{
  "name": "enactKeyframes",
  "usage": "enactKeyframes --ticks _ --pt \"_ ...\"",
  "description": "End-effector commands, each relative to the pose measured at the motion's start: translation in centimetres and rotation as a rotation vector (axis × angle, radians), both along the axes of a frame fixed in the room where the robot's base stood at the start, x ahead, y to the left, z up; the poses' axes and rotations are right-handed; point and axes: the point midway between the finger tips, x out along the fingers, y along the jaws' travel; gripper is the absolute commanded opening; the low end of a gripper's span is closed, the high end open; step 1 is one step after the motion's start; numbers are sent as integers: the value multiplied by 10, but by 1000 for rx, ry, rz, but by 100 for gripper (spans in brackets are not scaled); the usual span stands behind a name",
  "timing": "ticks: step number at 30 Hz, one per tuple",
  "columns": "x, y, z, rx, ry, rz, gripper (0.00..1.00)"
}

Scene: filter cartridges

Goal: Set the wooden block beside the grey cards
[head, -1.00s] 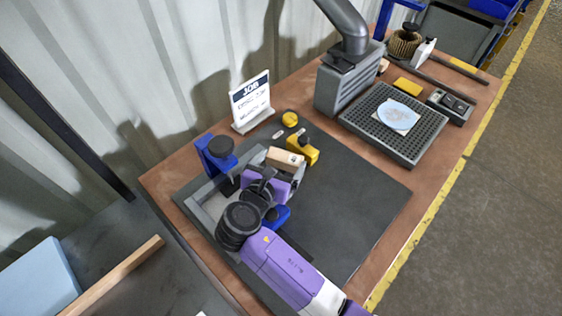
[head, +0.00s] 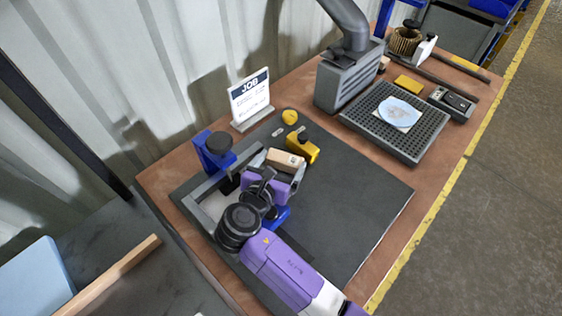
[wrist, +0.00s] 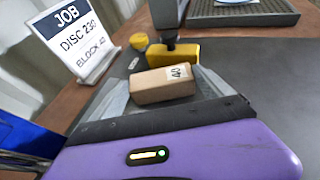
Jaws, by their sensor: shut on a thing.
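The wooden block (head: 286,159) is a small pale brown bar with a white number label on one end. In the wrist view the block (wrist: 160,86) lies between the two grey fingers of my gripper (wrist: 166,92), which is shut on it. In the head view my gripper (head: 284,166) holds the block over the dark mat, close to a yellow clamp-like piece. I cannot tell whether the block touches the mat. I cannot pick out the grey cards for certain; my arm covers part of the mat.
The yellow piece with a black knob (head: 303,150) stands right behind the block. A blue piece with a black knob (head: 214,150) and a grey-framed tray (head: 196,200) are to the left. A job sign (head: 251,98) stands behind. The dark mat (head: 350,200) is clear on the right.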

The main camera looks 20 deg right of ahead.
Motion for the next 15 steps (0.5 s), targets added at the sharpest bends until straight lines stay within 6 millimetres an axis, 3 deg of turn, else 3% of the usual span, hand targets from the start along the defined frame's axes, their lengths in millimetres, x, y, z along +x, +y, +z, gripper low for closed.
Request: enactKeyframes --ticks 9,10,11,15 --pt "0 0 -6 0 0 0 48" --pt "0 0 -6 0 0 0 94" --pt "0 0 -6 0 0 0 100" --pt "0 0 -6 0 0 0 100"
